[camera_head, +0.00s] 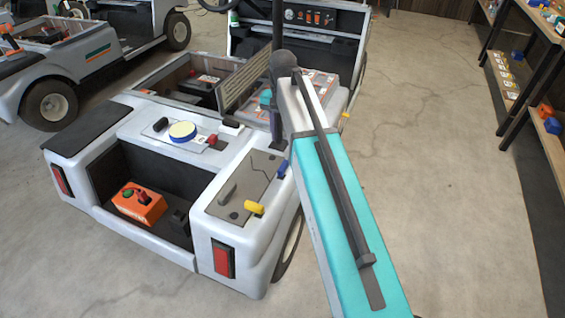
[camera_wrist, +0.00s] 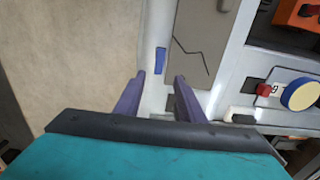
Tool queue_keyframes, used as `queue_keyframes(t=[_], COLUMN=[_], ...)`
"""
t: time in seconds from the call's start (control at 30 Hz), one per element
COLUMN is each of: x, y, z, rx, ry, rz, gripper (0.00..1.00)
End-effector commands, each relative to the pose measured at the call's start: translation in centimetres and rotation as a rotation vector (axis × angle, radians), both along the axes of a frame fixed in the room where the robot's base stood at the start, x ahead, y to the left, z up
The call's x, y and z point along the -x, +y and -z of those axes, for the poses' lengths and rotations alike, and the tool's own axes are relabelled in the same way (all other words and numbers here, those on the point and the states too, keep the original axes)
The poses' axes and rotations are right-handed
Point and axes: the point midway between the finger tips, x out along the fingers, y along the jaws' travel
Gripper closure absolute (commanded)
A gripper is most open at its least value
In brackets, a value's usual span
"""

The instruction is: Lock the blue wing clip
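The blue wing clip (camera_wrist: 160,60) shows in the wrist view as a small blue bar on the white cart body, beside the long edge of a grey panel (camera_wrist: 203,35). In the head view it is a small blue piece (camera_head: 283,168) at the panel's right edge, close to my arm. My gripper (camera_wrist: 160,76) has two purple fingers, spread apart with nothing between them. In the wrist view the clip lies just beyond the fingertips, roughly in line with the gap. I cannot tell the height of the fingertips above it. In the head view my arm hides much of the gripper.
A yellow clip (camera_head: 254,208) sits at the panel's front edge. A round yellow-and-blue cap (camera_head: 183,131) and a red knob (camera_head: 212,140) are on the cart's deck. An orange box (camera_head: 138,204) lies in the rear bay. Shelves (camera_head: 540,120) stand right; floor between is clear.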

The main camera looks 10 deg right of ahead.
Motion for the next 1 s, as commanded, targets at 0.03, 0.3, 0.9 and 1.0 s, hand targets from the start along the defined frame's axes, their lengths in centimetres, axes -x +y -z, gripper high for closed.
queue_keyframes(t=[0.03,0.3,0.9,1.0], x=[0.0,0.0,0.1,0.1], y=[0.0,-0.1,-0.2,-0.2], z=[0.0,0.2,6.1,7.3], rx=[0.000,-0.001,0.000,0.000], ry=[0.000,0.001,0.003,0.002], rz=[0.000,0.000,0.001,0.001], gripper=[0.64,0.64,0.64,0.64])
